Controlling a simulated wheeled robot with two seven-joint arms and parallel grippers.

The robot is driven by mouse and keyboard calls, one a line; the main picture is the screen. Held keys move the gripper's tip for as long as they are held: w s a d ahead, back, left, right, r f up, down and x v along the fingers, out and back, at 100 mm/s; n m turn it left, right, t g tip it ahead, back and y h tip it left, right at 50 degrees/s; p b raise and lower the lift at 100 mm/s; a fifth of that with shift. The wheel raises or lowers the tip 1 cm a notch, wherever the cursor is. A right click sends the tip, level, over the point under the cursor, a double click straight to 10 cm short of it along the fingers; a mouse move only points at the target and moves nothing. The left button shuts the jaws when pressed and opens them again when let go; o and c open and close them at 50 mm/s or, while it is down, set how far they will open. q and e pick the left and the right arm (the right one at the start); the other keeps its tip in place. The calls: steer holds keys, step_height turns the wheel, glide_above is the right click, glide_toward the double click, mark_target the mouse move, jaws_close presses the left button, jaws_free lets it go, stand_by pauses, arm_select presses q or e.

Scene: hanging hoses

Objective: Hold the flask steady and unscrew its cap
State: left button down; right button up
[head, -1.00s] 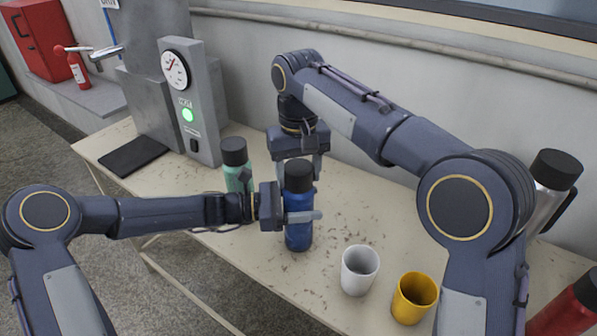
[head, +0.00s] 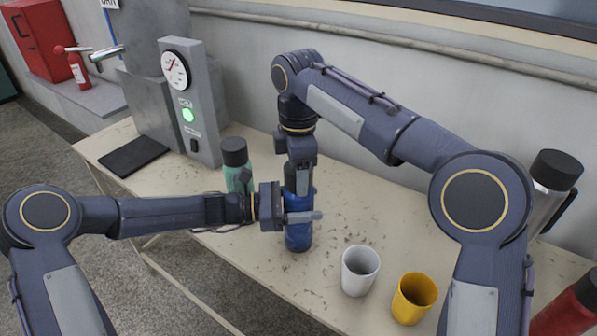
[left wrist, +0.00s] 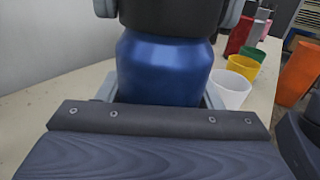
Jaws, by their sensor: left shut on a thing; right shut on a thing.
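The blue flask (head: 298,235) stands upright on the table, and its blue body also shows in the left wrist view (left wrist: 165,68). My left gripper (head: 300,217) is shut around the flask's body from the left side. My right gripper (head: 299,180) points down over the top of the flask and is shut on its dark cap (left wrist: 170,14). In the head view the right gripper hides the cap. In the left wrist view a grey finger shows on either side of the cap.
A green flask (head: 236,165) stands just behind my left gripper. A white cup (head: 360,270) and a yellow cup (head: 414,298) stand to the right on the table (head: 255,275). A steel flask (head: 552,190) and red flask (head: 572,310) are further right. A gauge box (head: 190,100) stands at back left.

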steer(key=shift+r, duration=0.2)
steer(key=shift+r, duration=0.9)
steer(key=shift+r, duration=2)
arm_select(q)
steer(key=shift+c, duration=1.6)
jaws_free()
steer(key=s+a+b, duration=0.1)
steer(key=a+b, duration=0.1)
steer(key=a, duration=1)
steer(key=shift+s, duration=0.15)
arm_select(e)
step_height(320, 180, down, 2)
